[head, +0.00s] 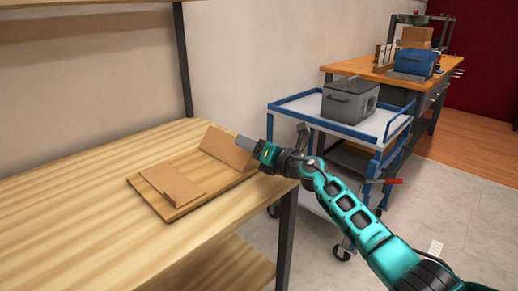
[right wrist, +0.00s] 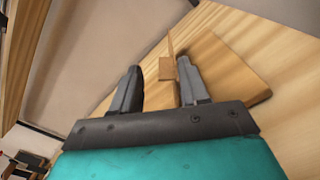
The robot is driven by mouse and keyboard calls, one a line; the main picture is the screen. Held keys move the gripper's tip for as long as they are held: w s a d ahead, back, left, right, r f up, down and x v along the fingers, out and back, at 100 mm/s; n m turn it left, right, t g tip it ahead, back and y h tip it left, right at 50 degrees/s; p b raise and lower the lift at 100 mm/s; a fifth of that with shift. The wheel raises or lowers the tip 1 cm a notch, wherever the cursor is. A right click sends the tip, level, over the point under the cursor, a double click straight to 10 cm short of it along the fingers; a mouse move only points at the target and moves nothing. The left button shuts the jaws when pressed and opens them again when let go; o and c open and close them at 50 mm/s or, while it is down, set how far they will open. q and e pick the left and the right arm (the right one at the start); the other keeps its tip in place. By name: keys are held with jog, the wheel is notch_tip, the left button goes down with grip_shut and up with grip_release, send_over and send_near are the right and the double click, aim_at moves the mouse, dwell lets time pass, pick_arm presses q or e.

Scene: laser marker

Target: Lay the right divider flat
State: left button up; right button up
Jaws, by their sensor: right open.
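A wooden board (head: 215,184) lies on the table and also shows in the right wrist view (right wrist: 232,62). The right divider (head: 226,149), a thin tan panel, stands tilted at the board's far right end. The left divider (head: 172,183) sits low at the board's left end. My right gripper (head: 245,143) is beside the top right corner of the right divider. In the right wrist view its two fingers (right wrist: 158,88) are apart, with a thin tan panel edge beyond them. Contact with the divider cannot be told. My left gripper is out of view.
The wooden table (head: 75,215) is clear to the left of the board. Its right edge and a dark leg (head: 287,235) are under my right arm. A blue cart (head: 310,105) with a grey box (head: 348,100) stands to the right.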

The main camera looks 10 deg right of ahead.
jog(key=shift+s+d, duration=0.3)
pick_arm(q)
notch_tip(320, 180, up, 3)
jog(key=p, duration=0.3)
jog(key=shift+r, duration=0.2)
pick_arm(e)
jog(key=v, duration=1.2)
jog(key=shift+a, duration=0.1)
pick_arm(q)
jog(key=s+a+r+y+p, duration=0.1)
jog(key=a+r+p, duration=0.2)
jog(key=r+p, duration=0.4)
jog(key=p, duration=0.4)
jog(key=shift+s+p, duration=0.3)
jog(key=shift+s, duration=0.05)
pick_arm(e)
jog(key=s+f+m+g+h, duration=0.2)
jog(key=s+f+m+h, duration=0.2)
jog(key=s+m, duration=1)
jog(key=s+f+m+g+h, duration=0.1)
jog(key=s+f+m+h, duration=0.3)
jog(key=s+f+m, duration=0.5)
jog(key=s+m, duration=0.5)
jog(key=m, duration=0.5)
jog(key=shift+s+f+m+g+h, duration=0.3)
jog(key=shift+s+f+g, duration=0.05)
jog(key=shift+f+g, duration=0.05)
